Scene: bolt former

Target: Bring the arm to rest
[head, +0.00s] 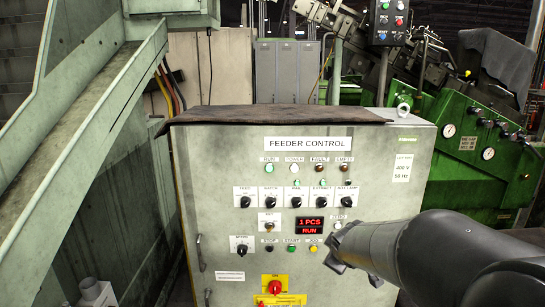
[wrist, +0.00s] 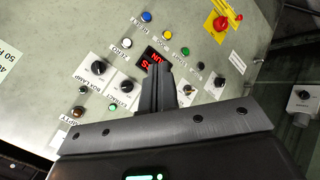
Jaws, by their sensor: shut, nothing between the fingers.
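My arm (head: 400,250) reaches in from the lower right in the head view. My gripper (head: 334,250) is in front of the lower right part of the feeder control cabinet (head: 215,185). In the wrist view my gripper (wrist: 154,68) has its dark fingers together, with nothing between them. The fingers partly cover the red display there. I cannot tell whether the fingertips touch the panel. In the head view the display (head: 309,226) reads "1 PCS" and "RUN", and the green run lamp (head: 269,169) looks lit.
The panel carries several black knobs, small buttons and a red emergency stop (head: 274,287) on a yellow plate. A dark mat (head: 275,115) lies on the cabinet top. A sloped metal chute (head: 95,115) stands at left, and a green machine (head: 465,150) stands behind at right.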

